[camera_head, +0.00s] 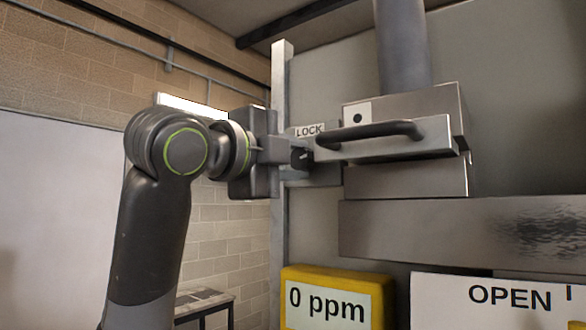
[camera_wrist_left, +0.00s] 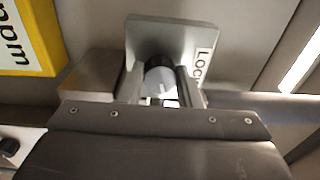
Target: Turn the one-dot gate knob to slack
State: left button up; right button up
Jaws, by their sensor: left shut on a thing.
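The gate plate (camera_head: 400,148) with a dark bar handle (camera_head: 370,131) sits on a metal housing, and a one-dot label (camera_head: 357,118) is on the housing just above it. A small LOCK label (camera_head: 309,130) is left of the gate. My left gripper (camera_head: 299,157) reaches in from the left to the small dark knob (camera_head: 301,159) at the gate's left end. In the left wrist view the round grey knob (camera_wrist_left: 158,80) is between my two fingers, which are shut on it, beside the LOCK label (camera_wrist_left: 203,64). The direction the knob points is unclear. My right gripper is not in view.
A vertical flue pipe (camera_head: 402,45) rises above the housing. Below are a yellow box reading 0 ppm (camera_head: 325,300) and a white OPEN sign (camera_head: 490,298). A vertical post (camera_head: 281,90) stands close behind my gripper. A small table (camera_head: 203,303) is at lower left.

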pick_arm(q)
jog(key=n, duration=0.2)
jog(key=n+b, duration=0.1)
jog(key=n, duration=0.1)
jog(key=n+b, duration=0.1)
jog(key=n, duration=0.1)
jog(key=shift+f+n, duration=0.25)
jog(key=shift+n, duration=0.15)
jog(key=n+b, duration=0.1)
jog(key=n, duration=0.2)
jog(key=shift+d+n+b, duration=0.1)
jog(key=shift+n+b, duration=0.2)
jog(key=shift+b, duration=0.05)
jog(key=shift+n+t+y+b, duration=0.3)
jog(key=shift+n+y+b, duration=0.15)
jog(key=shift+n, duration=1.15)
jog(key=o, duration=1)
jog(key=shift+c, duration=0.2)
jog(key=shift+s, duration=0.1)
